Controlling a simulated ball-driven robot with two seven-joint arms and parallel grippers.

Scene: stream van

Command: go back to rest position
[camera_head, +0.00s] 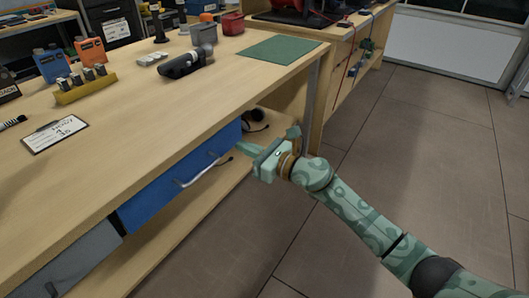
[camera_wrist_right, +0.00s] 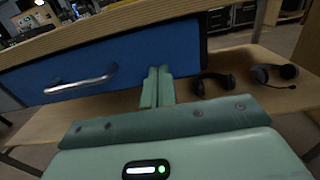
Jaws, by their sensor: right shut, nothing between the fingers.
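My right gripper (camera_head: 243,147) is green and comes in from the right in the head view. It is beside the right end of the blue drawer (camera_head: 180,175) under the wooden workbench. In the right wrist view my right gripper's fingers (camera_wrist_right: 158,86) are together and empty. They point at the drawer front near its right edge; I cannot tell whether they touch it. The drawer's metal handle (camera_wrist_right: 82,80) is left of the fingers, apart from them. The drawer looks closed or nearly so. My left gripper is in neither view.
On the workbench top (camera_head: 140,120) lie a clipboard (camera_head: 55,134), a yellow holder (camera_head: 85,85), a black device (camera_head: 186,64) and a green mat (camera_head: 269,48). Headsets (camera_wrist_right: 272,74) lie on the shelf below. A grey drawer (camera_head: 75,262) is left. The floor (camera_head: 420,150) at right is clear.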

